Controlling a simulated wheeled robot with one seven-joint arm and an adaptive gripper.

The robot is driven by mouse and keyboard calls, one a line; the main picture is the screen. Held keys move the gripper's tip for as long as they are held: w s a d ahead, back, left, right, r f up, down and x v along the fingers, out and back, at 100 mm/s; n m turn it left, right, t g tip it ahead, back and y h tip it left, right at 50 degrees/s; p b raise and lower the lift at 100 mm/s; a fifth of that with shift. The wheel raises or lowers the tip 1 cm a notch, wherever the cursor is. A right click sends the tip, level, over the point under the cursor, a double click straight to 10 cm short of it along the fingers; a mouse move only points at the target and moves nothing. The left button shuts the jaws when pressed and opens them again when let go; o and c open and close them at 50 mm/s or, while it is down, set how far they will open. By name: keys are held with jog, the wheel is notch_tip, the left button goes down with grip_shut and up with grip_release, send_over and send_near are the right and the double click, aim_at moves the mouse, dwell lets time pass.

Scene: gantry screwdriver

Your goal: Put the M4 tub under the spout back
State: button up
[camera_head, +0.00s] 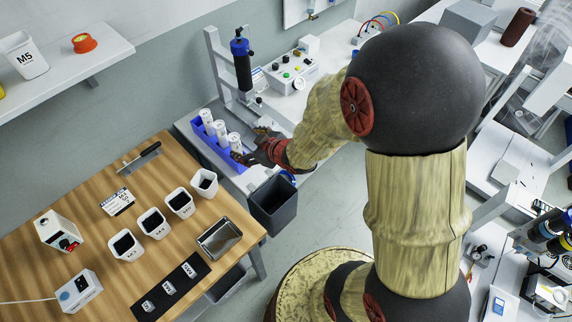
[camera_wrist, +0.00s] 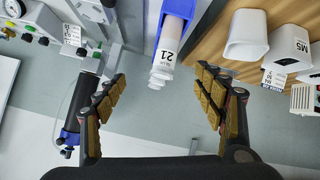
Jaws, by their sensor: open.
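Several white tubs with dark openings stand on the wooden table in the head view, including a front one (camera_head: 124,246), a middle one (camera_head: 152,223) and one near the table's back edge (camera_head: 204,183). Their labels are too small to read there, so I cannot tell which is the M4 tub. A tub marked M5 (camera_wrist: 290,45) shows in the wrist view. I cannot make out a spout for certain. My gripper (camera_head: 250,146) is open and empty by the blue rack. In the wrist view my gripper (camera_wrist: 160,76) has its fingers apart, with a white cartridge (camera_wrist: 168,45) beyond them.
The blue rack (camera_head: 218,152) holds white cartridges. A dark bin (camera_head: 273,204) sits beside the table. A metal tray (camera_head: 220,239) and black mat (camera_head: 171,289) lie near the table's right edge. Another M5 tub (camera_head: 23,57) stands on the shelf.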

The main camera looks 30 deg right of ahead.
jog(key=s+d+r+m+g+h, duration=0.1)
jog(key=s+d+r+m+h, duration=0.1)
jog(key=s+r, duration=0.35)
jog(key=s+d+r+m+g+h, duration=0.1)
jog(key=s+d+r+m+h, duration=0.15)
jog(key=r, duration=0.55)
jog(key=s+a+r+m+g+y, duration=0.1)
jog(key=s+a+r, duration=0.1)
jog(key=s, duration=0.6)
jog(key=s+a+r+m+g+y, duration=0.1)
jog(key=s+a+r+g, duration=0.1)
jog(key=s, duration=0.7)
notch_tip(320, 180, up, 2)
jog(key=shift+a+r, duration=0.15)
jog(key=shift+a, duration=0.3)
